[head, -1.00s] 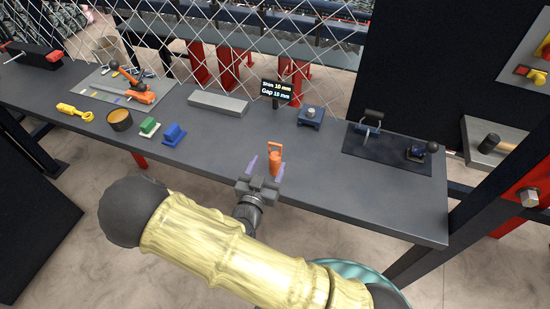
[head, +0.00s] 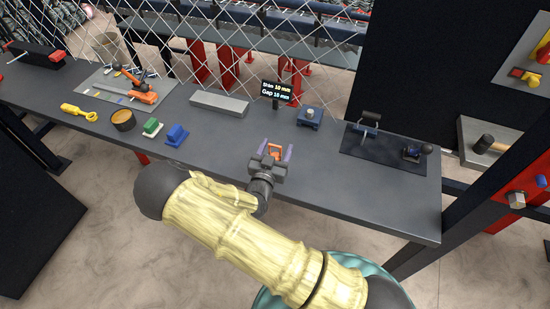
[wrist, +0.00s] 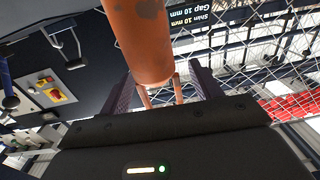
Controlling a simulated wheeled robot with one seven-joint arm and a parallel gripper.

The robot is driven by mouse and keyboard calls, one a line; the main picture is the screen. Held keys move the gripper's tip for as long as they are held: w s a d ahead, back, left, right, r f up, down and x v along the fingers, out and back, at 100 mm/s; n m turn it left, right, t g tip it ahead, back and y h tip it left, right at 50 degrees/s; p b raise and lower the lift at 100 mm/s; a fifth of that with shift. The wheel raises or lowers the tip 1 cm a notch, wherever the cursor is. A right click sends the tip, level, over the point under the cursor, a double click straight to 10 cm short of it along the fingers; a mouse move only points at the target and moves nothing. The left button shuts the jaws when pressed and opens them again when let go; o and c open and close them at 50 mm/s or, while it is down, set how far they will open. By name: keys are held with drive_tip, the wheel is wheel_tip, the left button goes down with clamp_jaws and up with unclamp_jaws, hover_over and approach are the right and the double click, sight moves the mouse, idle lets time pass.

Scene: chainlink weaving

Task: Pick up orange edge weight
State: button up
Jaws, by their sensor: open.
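The orange edge weight (head: 274,150) stands near the middle of the dark table, largely hidden behind my gripper in the head view. In the wrist view its round orange body (wrist: 146,45) fills the upper middle, and the two thin bars of its handle reach toward my palm. My gripper (head: 276,149) is open, with a purple finger on each side of the weight. In the wrist view the fingers flank the handle bars, with gaps still showing. I cannot tell whether the weight's base touches the table.
A sign (head: 276,91) reading 10 mm stands behind the weight, with a grey bar (head: 219,104) to the left and a blue fixture (head: 310,118) to the right. Green (head: 153,127) and blue (head: 176,134) blocks sit further left. A chain-link mesh (head: 240,50) rises behind the table.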

drive_tip(key=shift+w+d, duration=0.1)
drive_tip(key=shift+w, duration=0.3)
clamp_jaws()
